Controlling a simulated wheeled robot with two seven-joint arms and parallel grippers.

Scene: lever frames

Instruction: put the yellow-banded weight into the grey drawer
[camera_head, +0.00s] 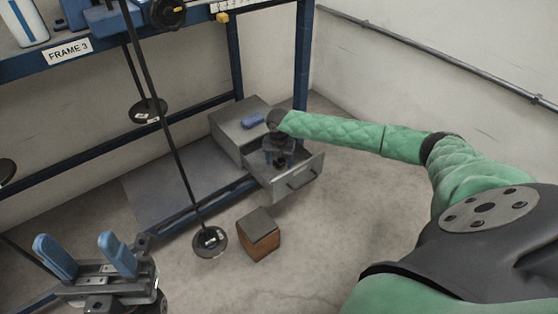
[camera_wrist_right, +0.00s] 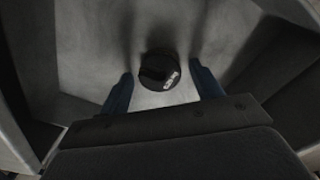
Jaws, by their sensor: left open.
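The grey drawer (camera_head: 275,191) is pulled open from the grey cabinet (camera_head: 228,132) on the floor below the frame. My right gripper (camera_head: 280,159) points down into it. In the right wrist view, a small dark round weight (camera_wrist_right: 160,71) with a pale label lies on the drawer floor (camera_wrist_right: 85,45). It sits between and slightly beyond the two blue fingers (camera_wrist_right: 163,90), with gaps on both sides, so the gripper is open. No yellow band shows on the weight from here. My left gripper (camera_head: 76,246) is open and empty at the lower left.
A blue object (camera_head: 252,120) lies on the cabinet top. A wooden block (camera_head: 259,236) stands on the floor in front of the drawer. Beside it a dark disc (camera_head: 209,241) hangs on a long rod from the blue frame (camera_head: 232,60). The floor to the right is clear.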

